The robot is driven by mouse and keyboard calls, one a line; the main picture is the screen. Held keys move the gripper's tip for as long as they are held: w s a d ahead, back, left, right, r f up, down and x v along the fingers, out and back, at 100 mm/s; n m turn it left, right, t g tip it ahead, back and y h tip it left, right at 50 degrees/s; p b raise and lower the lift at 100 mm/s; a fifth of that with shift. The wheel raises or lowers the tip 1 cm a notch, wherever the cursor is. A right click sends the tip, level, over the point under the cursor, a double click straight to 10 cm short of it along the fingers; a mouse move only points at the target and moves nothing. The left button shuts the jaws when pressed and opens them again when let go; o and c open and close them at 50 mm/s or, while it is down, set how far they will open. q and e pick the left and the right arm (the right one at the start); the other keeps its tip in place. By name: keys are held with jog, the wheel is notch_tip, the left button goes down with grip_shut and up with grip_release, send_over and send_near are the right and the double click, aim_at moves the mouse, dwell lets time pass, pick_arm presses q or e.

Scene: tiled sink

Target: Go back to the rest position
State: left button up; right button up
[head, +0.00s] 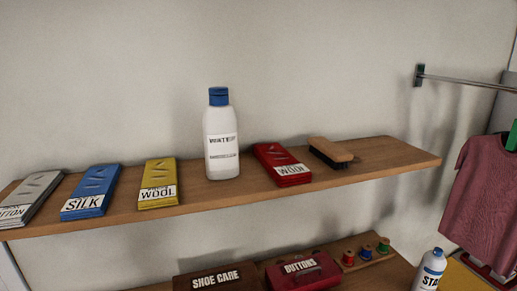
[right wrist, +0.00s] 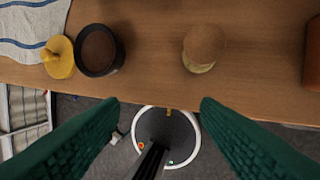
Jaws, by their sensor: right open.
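My right gripper (right wrist: 160,102) shows in the right wrist view as two green fingers spread wide apart with nothing between them. Its fingers point toward the front edge of a wooden surface (right wrist: 150,70), with the floor seen below that edge. I cannot tell how far the fingers are from the surface. Neither gripper shows in the head view, and my left gripper is not in any view.
The upper shelf (head: 400,157) holds a white bottle (head: 221,145), a brush (head: 331,153) and several labelled packets. A rail (head: 470,82) with a pink garment (head: 483,190) is right. The wooden surface carries a dark pot (right wrist: 99,50), yellow lid (right wrist: 60,58) and cork-topped jar (right wrist: 203,48).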

jog(key=s+d+f+m+t+h, duration=0.1)
jog(key=s+d+f+t+h, duration=0.15)
jog(key=s+d, duration=0.7)
jog(key=s+d+f+m+t+h, duration=0.1)
jog(key=s+d+f, duration=0.2)
jog(key=s+d, duration=0.65)
notch_tip(320, 180, down, 26)
jog(key=w+d+f+g+b, duration=0.1)
jog(key=w+d+g, duration=0.1)
jog(key=s+d+f+g+b, duration=0.1)
jog(key=s+d+f, duration=0.1)
jog(key=s+f, duration=1.4)
jog(key=shift+s+d+f, duration=0.2)
jog(key=shift+d+f, duration=0.15)
jog(key=shift+f, duration=0.3)
